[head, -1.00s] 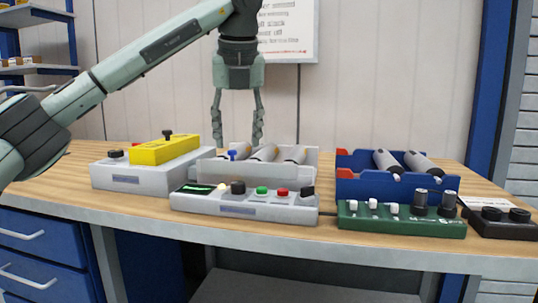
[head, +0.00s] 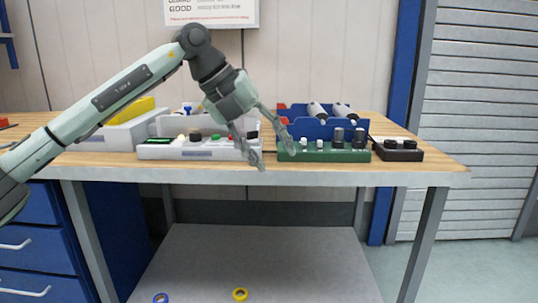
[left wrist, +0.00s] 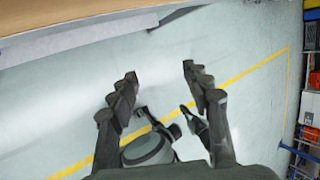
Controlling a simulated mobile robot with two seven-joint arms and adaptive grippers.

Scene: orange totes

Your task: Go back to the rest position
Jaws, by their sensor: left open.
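My left gripper (head: 276,160) is open and empty. In the head view it tilts down to the right, with its fingertips over the front edge of the workbench (head: 300,177). It overlaps the white control box (head: 200,153) and the left end of the green control box (head: 330,155) in the picture. In the left wrist view the two fingers (left wrist: 160,78) are spread with only floor between them. Dark parts beyond them seem to be my own body. My right gripper is not seen in the head view.
On the bench stand a blue tote (head: 312,130) with grey cylinders, a black knob box (head: 398,151) and a grey box with a yellow block (head: 130,108). The lower shelf (head: 255,265) holds a yellow ring (head: 240,294) and a blue ring (head: 161,298). Floor on the right is clear.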

